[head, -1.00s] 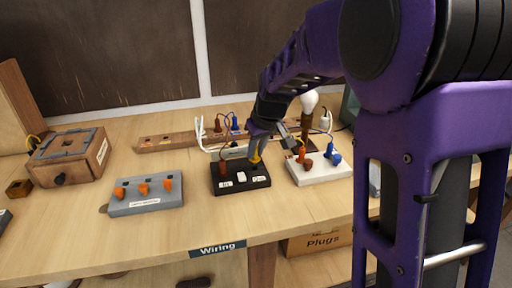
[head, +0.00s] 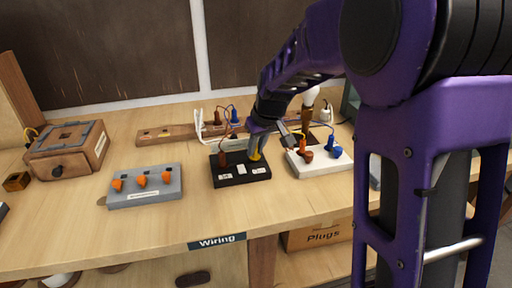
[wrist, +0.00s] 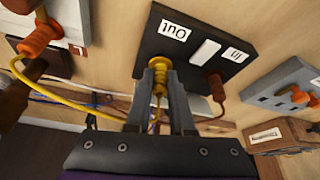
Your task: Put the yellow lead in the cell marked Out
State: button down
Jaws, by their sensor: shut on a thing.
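The yellow lead's plug (head: 256,155) is between the fingers of my gripper (head: 260,142) at the right side of the black block (head: 240,181). In the wrist view my gripper (wrist: 160,78) is shut on the yellow plug (wrist: 159,82), which points at the block (wrist: 180,52) beside the label Out (wrist: 173,29). The plug's tip is hidden, so I cannot tell how deep it sits. The yellow cord (wrist: 75,103) curves left towards an orange plug (wrist: 38,42). A brown plug (wrist: 216,88) stands at the block's In side (wrist: 233,54).
A grey block (head: 145,193) with several orange knobs lies to the left. A white block (head: 320,166) with orange and blue plugs is close on the right. A wooden strip (head: 165,134) with leads lies behind. The table front is clear.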

jog(key=shift+f, duration=0.5)
dwell(0.7)
jog(key=c, duration=0.7)
grip_release()
jog(key=shift+r, duration=0.1)
